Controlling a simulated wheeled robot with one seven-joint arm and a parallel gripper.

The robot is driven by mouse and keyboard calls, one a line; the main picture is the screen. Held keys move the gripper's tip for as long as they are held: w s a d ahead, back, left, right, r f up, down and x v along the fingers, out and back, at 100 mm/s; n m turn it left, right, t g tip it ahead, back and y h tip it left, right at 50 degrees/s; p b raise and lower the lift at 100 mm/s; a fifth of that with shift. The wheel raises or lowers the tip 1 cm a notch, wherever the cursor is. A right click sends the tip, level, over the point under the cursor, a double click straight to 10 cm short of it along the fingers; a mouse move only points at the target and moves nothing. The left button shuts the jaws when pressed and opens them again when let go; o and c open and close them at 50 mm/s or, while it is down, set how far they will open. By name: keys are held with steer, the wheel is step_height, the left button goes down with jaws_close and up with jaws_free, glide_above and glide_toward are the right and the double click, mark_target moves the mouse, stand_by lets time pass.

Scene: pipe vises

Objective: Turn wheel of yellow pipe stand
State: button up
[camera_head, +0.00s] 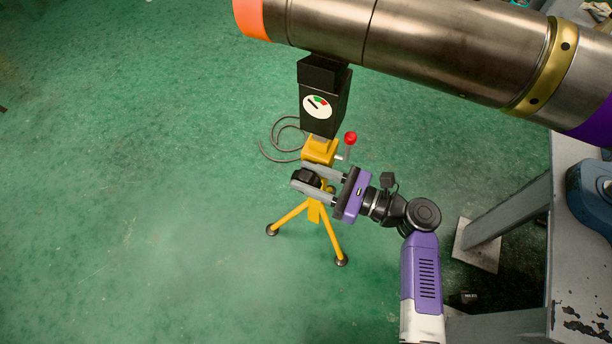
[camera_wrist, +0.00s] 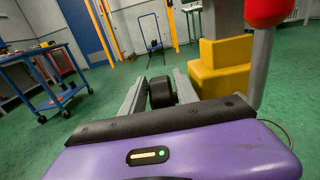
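The yellow pipe stand (camera_head: 321,152) stands on the green floor on splayed yellow legs, with a black gauge head on top. In the wrist view the fingers (camera_wrist: 160,90) straddle the wheel, with a small gap on the left; contact on the right is unclear. The wheel's mounting is partly hidden.
A large metal pipe (camera_head: 440,45) lies above the stand's black head (camera_head: 323,95). A red-knobbed lever (camera_head: 350,138) rises close beside my gripper. A grey metal frame (camera_head: 545,230) stands at the right. Open green floor lies to the left.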

steer(key=shift+w+a, duration=0.1)
steer(key=shift+a, duration=0.1)
jaws_close()
steer(key=shift+f+b, duration=0.15)
steer(key=shift+b, duration=0.2)
